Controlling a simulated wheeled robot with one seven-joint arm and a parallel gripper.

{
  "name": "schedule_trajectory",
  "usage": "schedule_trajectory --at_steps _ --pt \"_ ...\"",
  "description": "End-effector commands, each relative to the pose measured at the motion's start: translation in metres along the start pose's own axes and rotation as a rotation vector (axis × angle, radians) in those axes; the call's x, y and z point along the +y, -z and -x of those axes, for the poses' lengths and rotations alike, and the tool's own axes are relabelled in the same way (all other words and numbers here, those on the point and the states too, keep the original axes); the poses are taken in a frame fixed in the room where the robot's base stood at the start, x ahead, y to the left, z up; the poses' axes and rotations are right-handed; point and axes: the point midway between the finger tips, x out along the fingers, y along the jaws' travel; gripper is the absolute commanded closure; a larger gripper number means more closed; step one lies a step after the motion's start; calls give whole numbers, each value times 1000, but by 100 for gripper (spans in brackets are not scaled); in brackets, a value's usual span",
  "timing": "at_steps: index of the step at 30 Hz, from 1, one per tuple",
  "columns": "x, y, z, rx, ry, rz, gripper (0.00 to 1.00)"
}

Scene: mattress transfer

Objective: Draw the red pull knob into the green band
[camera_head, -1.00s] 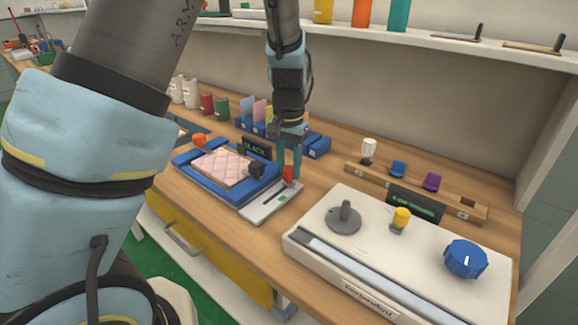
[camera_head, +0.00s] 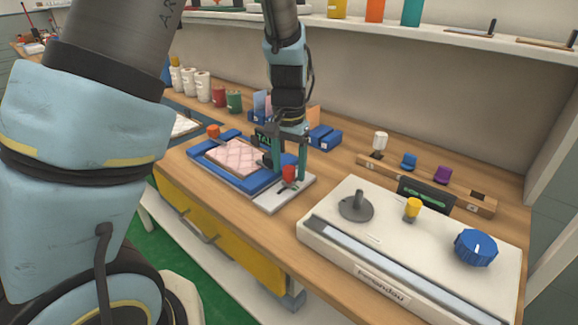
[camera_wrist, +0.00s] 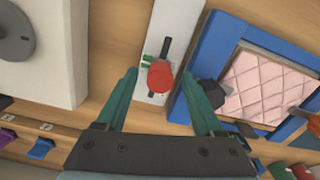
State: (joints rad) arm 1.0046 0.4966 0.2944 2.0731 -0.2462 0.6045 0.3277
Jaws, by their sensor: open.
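The red pull knob (camera_head: 289,174) stands on a pale slotted plate (camera_head: 268,202) at the front right of the blue mattress tray. In the wrist view, the knob (camera_wrist: 160,77) sits over the dark slot. Small green marks (camera_wrist: 147,60) lie just beside the knob; its head hides part of the slot, so I cannot tell exactly how its base lines up with them. My gripper (camera_wrist: 159,75) is open, one finger on each side of the knob, with visible gaps. A dark display (camera_head: 264,140) behind the tray is partly hidden and shows green letters.
A pink quilted pad (camera_head: 232,157) lies in the blue tray (camera_head: 262,185), with a black knob (camera_wrist: 213,92) close to one finger. A cream console (camera_head: 330,222) with a grey dial, yellow knob and blue dial stands to the right. Blue blocks stand behind.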

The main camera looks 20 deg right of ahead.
Motion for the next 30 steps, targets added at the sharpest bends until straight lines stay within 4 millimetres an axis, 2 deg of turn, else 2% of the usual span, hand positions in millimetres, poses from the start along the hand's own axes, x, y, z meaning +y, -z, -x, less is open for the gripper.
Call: schedule_trajectory --at_steps 5,8,21,25,30 --pt "0 0 2 1 0 0 31" --pt "0 1 10 4 0 -1 31" --pt "0 1 89 5 0 0 31" --pt "0 0 102 2 0 0 31" --pt "0 0 108 0 0 0 31"
